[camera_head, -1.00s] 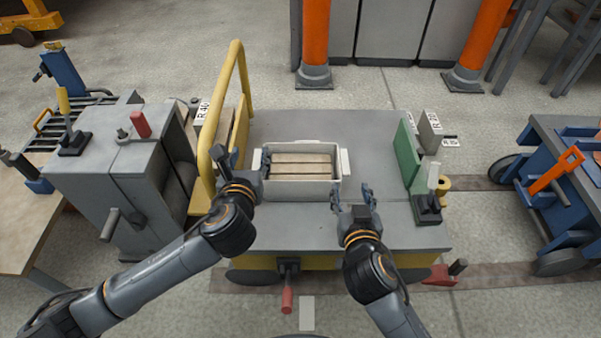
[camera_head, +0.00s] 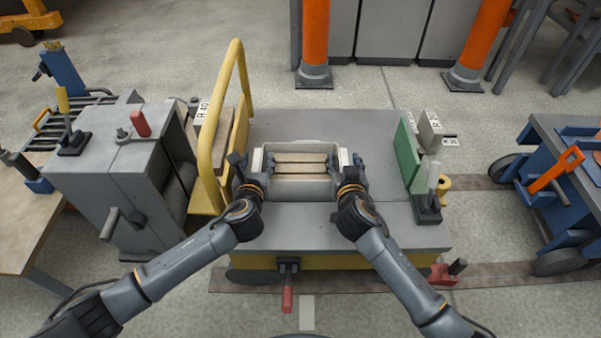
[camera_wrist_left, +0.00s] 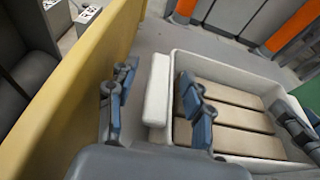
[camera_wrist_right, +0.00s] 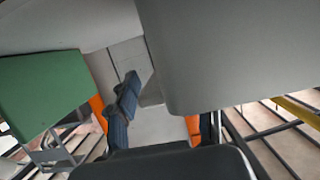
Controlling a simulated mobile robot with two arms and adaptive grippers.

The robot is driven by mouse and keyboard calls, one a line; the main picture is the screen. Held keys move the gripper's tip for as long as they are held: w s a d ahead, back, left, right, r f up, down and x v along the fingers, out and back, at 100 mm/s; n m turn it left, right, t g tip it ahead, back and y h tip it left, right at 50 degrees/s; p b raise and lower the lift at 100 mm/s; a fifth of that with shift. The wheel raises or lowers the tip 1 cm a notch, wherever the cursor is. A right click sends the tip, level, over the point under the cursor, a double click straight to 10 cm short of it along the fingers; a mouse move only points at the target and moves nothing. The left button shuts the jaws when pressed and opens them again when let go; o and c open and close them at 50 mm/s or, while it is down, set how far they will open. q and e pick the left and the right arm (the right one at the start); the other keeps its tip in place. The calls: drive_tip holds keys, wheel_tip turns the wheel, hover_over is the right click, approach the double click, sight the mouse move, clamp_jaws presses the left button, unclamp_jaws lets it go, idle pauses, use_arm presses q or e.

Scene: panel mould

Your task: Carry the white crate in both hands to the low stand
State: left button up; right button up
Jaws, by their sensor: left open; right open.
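The white crate (camera_head: 300,191) sits upright on the grey deck of a yellow-edged cart, with wooden slats (camera_head: 300,168) inside. My left gripper (camera_head: 253,165) is open at the crate's left end. In the left wrist view its fingers (camera_wrist_left: 158,80) stand on either side of the crate's white end handle (camera_wrist_left: 157,98), one finger on the crate's inner side. My right gripper (camera_head: 348,164) is open at the crate's right end. In the right wrist view a pale slab (camera_wrist_right: 225,50) partly hides one of its fingers; contact there cannot be told. I cannot make out which thing is the low stand.
A yellow rail (camera_head: 213,130) rises close beside my left gripper. A green block (camera_head: 407,152) and a small lever box (camera_head: 427,208) stand on the deck's right. A grey roller machine (camera_head: 125,190) is at left, a blue cart (camera_head: 560,185) at right. Deck behind the crate is clear.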

use_arm(q)
clamp_jaws()
use_arm(e)
clamp_jaws()
